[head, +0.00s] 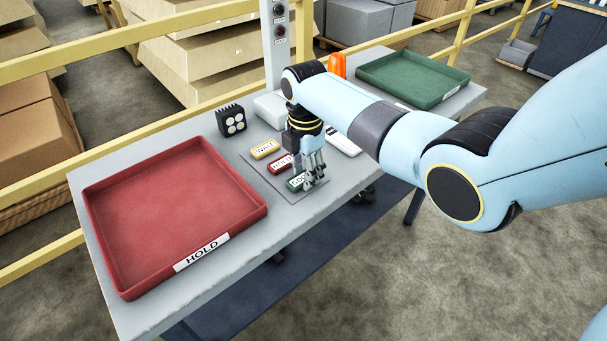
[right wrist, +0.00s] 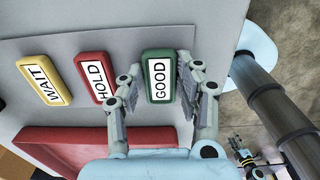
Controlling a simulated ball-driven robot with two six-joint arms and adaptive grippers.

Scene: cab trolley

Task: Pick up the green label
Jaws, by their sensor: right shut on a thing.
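The green label (head: 296,184), marked GOOD, is at the front edge of the grey pad on the table. It also shows in the right wrist view (right wrist: 159,78). My right gripper (head: 309,181) points down over it and is shut on it, with a finger on each long side in the right wrist view (right wrist: 166,92). Whether the label touches the pad cannot be told. What looks like my left gripper (right wrist: 244,156) shows small at the lower right of the right wrist view; its fingers are unclear. It is not in the head view.
A red HOLD label (head: 279,163) and a yellow WAIT label (head: 265,149) lie beside the green one. A large red tray (head: 190,258) stands at left, a green tray (head: 449,99) at the far right. A black lamp block (head: 231,120) and an orange beacon (head: 337,65) stand behind.

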